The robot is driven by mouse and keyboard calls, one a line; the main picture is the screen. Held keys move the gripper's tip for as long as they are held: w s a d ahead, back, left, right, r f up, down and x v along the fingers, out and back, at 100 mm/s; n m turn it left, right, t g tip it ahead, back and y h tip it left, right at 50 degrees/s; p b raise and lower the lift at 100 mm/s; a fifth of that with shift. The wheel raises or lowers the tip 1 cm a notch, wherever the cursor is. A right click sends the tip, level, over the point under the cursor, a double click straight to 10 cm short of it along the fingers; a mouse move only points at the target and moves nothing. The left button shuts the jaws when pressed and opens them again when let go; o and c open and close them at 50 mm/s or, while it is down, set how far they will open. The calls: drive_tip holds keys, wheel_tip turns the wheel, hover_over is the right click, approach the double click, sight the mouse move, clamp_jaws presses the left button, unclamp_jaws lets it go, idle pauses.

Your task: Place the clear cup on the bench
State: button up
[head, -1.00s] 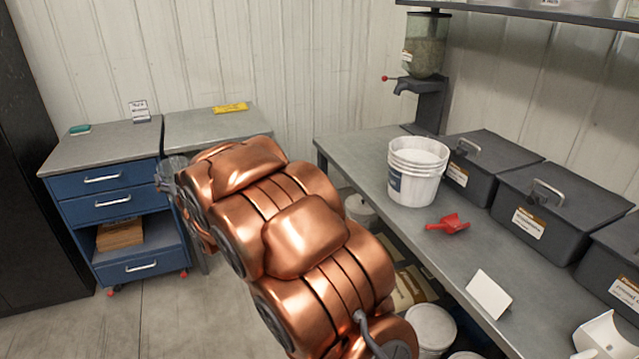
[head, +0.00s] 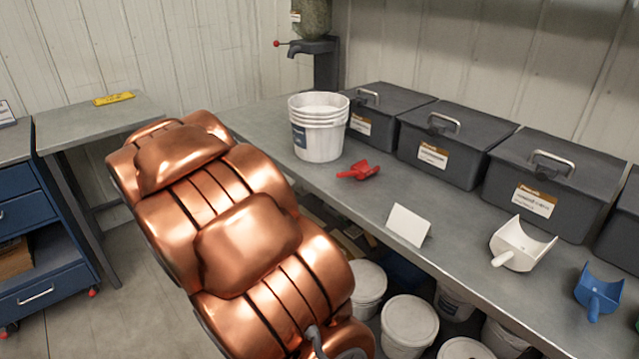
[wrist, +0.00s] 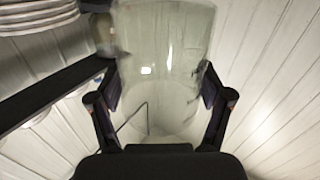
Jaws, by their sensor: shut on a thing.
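The clear cup (wrist: 165,60) fills the middle of the wrist view, between the two dark fingers of my gripper (wrist: 160,98). My gripper is shut on the cup's sides. The cup is see-through, with the pale wall showing behind it. In the head view my copper arm hides the gripper and the cup. The bench (head: 350,208) is a long grey worktop running along the wall from the middle to the right of the head view.
On the bench stand white stacked buckets (head: 318,135), a red scoop (head: 358,170), a blank card (head: 408,225), a white scoop (head: 522,245), a blue scoop (head: 598,290) and several dark lidded bins (head: 455,155). Lidded pails (head: 408,322) stand below. Bare bench shows along the front.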

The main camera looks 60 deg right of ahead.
drive_tip(key=s+d+f+m+g+h+b, duration=0.2)
drive_tip(key=s+d+g, duration=0.1)
drive_tip(key=s+d, duration=0.2)
drive_tip(key=s+d+f+m+g+h+b, duration=0.1)
drive_tip(key=s+d, duration=0.4)
drive_tip(key=s, duration=0.5)
wheel_tip(320, 180, down, 2)
drive_tip(key=m+g+b, duration=0.1)
drive_tip(key=m+g, duration=0.1)
drive_tip(key=shift+g+h, duration=0.4)
drive_tip(key=shift+w+d+f, duration=0.1)
drive_tip(key=shift+d+f, duration=0.6)
drive_tip(key=shift+d, duration=1.95)
drive_tip(key=shift+w+d+f, duration=0.1)
drive_tip(key=shift+d+f, duration=0.65)
drive_tip(key=shift+d, duration=1.95)
drive_tip(key=shift+w+d+f, duration=0.1)
drive_tip(key=shift+d+f, duration=0.6)
drive_tip(key=shift+d, duration=1.95)
drive_tip(key=shift+f, duration=0.2)
drive_tip(key=shift+f, duration=0.2)
drive_tip(key=o, duration=1)
